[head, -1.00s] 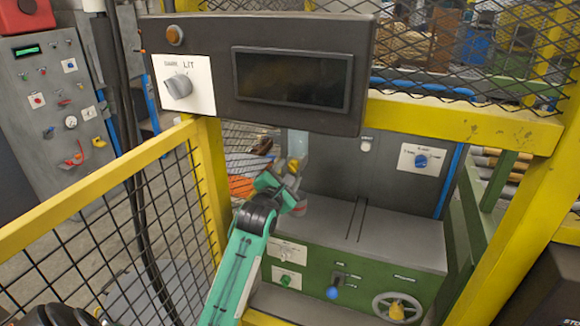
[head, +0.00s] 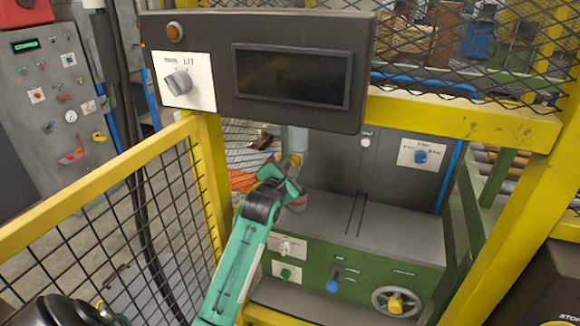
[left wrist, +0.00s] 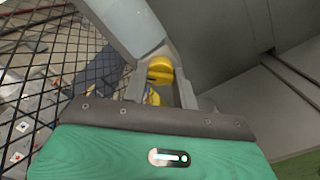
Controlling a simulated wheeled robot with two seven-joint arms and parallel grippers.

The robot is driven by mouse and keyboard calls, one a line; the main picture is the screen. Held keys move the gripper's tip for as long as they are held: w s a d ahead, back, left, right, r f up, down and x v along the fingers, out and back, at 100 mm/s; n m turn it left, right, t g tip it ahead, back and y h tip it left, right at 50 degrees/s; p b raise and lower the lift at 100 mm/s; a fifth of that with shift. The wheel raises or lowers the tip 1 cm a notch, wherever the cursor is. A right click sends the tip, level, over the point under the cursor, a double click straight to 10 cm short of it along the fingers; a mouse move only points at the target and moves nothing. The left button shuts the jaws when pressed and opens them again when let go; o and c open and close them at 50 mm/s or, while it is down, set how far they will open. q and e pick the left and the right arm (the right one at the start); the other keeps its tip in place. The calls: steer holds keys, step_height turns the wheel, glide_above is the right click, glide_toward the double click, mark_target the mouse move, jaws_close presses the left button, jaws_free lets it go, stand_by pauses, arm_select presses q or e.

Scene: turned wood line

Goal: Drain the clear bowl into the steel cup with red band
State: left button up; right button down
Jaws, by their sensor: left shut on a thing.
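The clear bowl (head: 297,139) hangs as a pale see-through cylinder below the dark control box in the head view. Its lower part shows large in the left wrist view (left wrist: 130,22). A yellow knob (left wrist: 160,70) sits under it. My left gripper (head: 290,174) is at the bowl's lower end. In the left wrist view its fingers (left wrist: 160,88) are shut around the yellow knob. The steel cup with red band (head: 298,203) stands just below and behind the gripper, partly hidden by it. I cannot see what is inside bowl or cup. My right gripper is out of view.
The control box (head: 210,65) overhangs the work spot. A yellow mesh fence (head: 110,180) closes the left side and a yellow post (head: 520,190) the right. The grey machine top (head: 385,230) right of the cup is clear. A handwheel (head: 397,302) sits low on the green front.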

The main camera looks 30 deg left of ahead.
arm_select(q)
steer(key=shift+m, duration=0.3)
steer(key=m+p, duration=0.4)
steer(key=m, duration=1.3)
steer(key=shift+p, duration=0.35)
steer(key=shift+f, duration=0.1)
steer(key=o, duration=1)
steer(key=shift+c, duration=0.2)
steer(key=shift+s, duration=0.1)
